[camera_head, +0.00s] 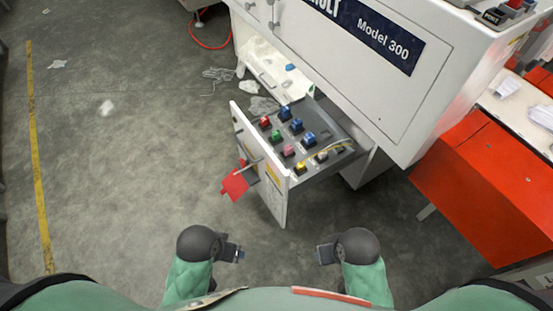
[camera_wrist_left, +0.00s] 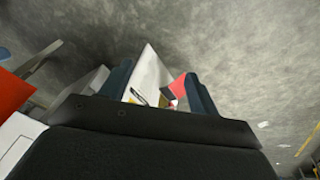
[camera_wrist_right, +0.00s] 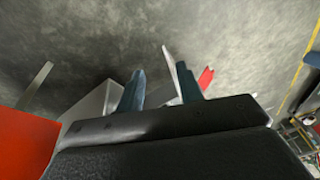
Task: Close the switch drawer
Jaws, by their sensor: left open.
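The switch drawer (camera_head: 262,165) is pulled out from the white machine (camera_head: 340,65) in the head view. It has a white front panel, a handle with a red tag (camera_head: 235,183), and several coloured switches on its grey top. My left gripper (camera_head: 240,254) is in front of the drawer, apart from it and open. Its two fingers (camera_wrist_left: 163,95) frame the white drawer front and red tag in the left wrist view. My right gripper (camera_head: 318,254) is also apart from the drawer. Its fingers (camera_wrist_right: 160,92) are spread with nothing between them touching.
A red cabinet (camera_head: 480,190) stands to the right of the machine. An open white compartment (camera_head: 272,70) with debris is behind the drawer on the left. The grey floor (camera_head: 120,150) at left is mostly clear, with a yellow line (camera_head: 37,165).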

